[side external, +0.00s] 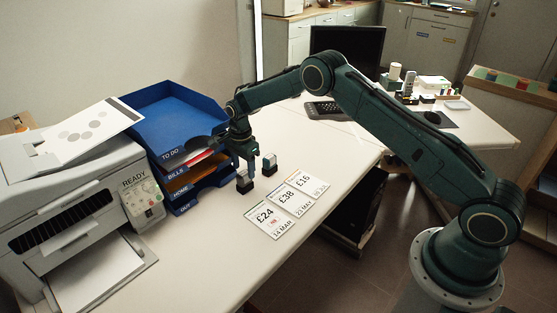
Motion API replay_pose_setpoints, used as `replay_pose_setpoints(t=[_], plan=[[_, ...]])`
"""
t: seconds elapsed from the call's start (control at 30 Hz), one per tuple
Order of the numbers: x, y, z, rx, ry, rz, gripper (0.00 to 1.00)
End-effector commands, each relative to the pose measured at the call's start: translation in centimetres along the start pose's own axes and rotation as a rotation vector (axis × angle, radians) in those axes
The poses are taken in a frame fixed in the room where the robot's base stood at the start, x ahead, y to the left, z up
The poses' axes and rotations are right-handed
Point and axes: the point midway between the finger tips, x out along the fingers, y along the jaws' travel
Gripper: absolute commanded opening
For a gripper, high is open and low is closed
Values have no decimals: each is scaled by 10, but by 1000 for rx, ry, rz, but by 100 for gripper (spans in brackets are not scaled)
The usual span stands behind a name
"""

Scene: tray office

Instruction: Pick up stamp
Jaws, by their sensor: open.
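Two small dark stamps stand on the white desk beside the letter trays. The nearer stamp (244,184) is right below my gripper (245,171). The other stamp (270,165) stands just to the right and a little behind, clear of the fingers. My gripper points down and is open. Its fingertips are at about the top of the nearer stamp; I cannot tell whether the stamp's top is between them. The fingers partly hide that stamp.
Blue stacked letter trays (176,117) stand close at the left of my gripper. A printer (75,175) is further left. Three price cards (269,222) lie to the right of the stamps. A keyboard (324,110) and monitor are behind. The desk front is clear.

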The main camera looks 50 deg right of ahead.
Motion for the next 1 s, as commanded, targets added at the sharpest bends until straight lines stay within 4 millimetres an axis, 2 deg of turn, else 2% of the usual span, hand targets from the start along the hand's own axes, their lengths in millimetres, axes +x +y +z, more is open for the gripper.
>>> replay_pose_setpoints(t=[0.17,0.53,1.0], plan=[[10,0,0,0,0,1,56],[48,1,1,0,0,2,56],[51,1,1,0,0,0,56]])
